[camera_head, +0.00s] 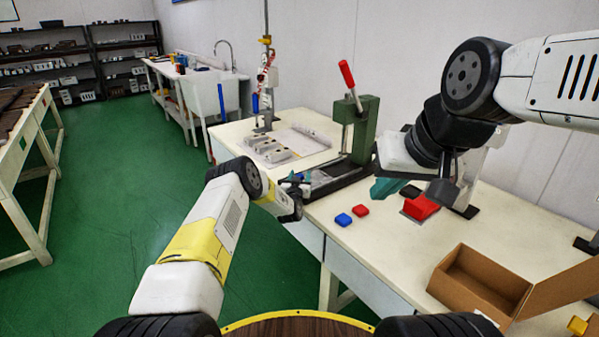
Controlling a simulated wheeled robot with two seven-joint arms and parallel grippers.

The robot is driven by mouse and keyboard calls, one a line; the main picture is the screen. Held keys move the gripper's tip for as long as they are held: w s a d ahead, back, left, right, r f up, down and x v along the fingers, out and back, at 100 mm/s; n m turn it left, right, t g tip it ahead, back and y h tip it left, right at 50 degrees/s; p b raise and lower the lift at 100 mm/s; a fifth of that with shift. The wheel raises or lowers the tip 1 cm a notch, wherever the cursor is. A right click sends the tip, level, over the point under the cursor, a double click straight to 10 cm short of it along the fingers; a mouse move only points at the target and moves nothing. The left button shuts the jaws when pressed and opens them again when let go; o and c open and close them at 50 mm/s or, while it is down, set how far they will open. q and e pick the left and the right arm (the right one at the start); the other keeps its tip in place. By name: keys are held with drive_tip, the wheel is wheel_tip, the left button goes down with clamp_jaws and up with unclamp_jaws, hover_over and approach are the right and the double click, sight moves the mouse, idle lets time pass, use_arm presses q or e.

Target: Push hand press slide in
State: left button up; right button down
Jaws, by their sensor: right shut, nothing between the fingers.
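The green hand press (366,132) with a raised red lever (347,74) stands at the back of the white table. Its dark slide and base (345,176) reach from under the press toward the front left, with a greyish piece lying on it. My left gripper (297,192) is at the front left end of the slide, close to it. Whether it touches the slide and how far its fingers are apart cannot be told. My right gripper (446,194) is shut and empty, above the table to the right of the press. My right arm hides part of the table behind it.
A larger red piece (420,207) lies below my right gripper. An open cardboard box (482,283) stands front right. White moulds (270,149) lie left of the press.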

use_arm(q)
drive_tip(key=shift+s, duration=0.1)
drive_tip(key=shift+s+a, duration=0.2)
drive_tip(key=shift+s, duration=1.05)
drive_tip(key=shift+s+a, duration=0.2)
drive_tip(key=shift+s, duration=1.05)
drive_tip(key=shift+s+a, duration=0.2)
drive_tip(key=shift+s, duration=1.05)
